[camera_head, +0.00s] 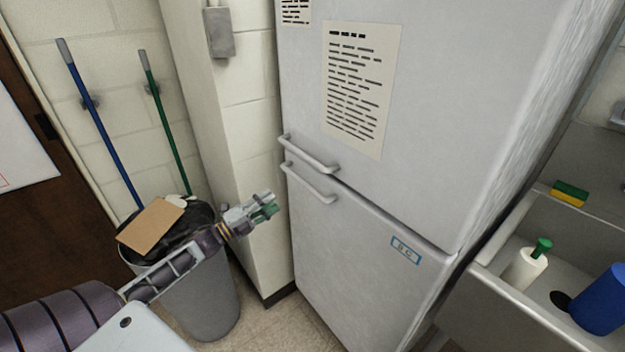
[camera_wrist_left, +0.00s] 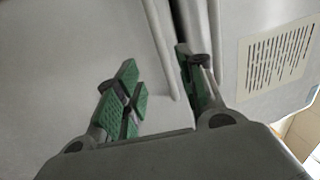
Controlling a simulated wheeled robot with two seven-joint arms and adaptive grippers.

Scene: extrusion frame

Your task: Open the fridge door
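The fridge's upper door (camera_head: 440,110) and lower door (camera_head: 350,250) are both closed, with a dark seam between them. The upper handle (camera_head: 308,154) and lower handle (camera_head: 308,182) sit at the left edge, close to the seam. My left gripper (camera_head: 268,203) is just left of the lower handle and looks apart from it. In the left wrist view its green-padded fingers (camera_wrist_left: 157,82) are spread and empty. A pale handle bar (camera_wrist_left: 160,48) lies beyond, between the fingers in the picture. My right gripper is not in view.
A grey trash bin (camera_head: 205,300) with cardboard (camera_head: 152,227) on top stands under my left forearm. A wall corner (camera_head: 255,170) is close behind the gripper. A sink (camera_head: 520,308) with a bottle and blue cup is right of the fridge.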

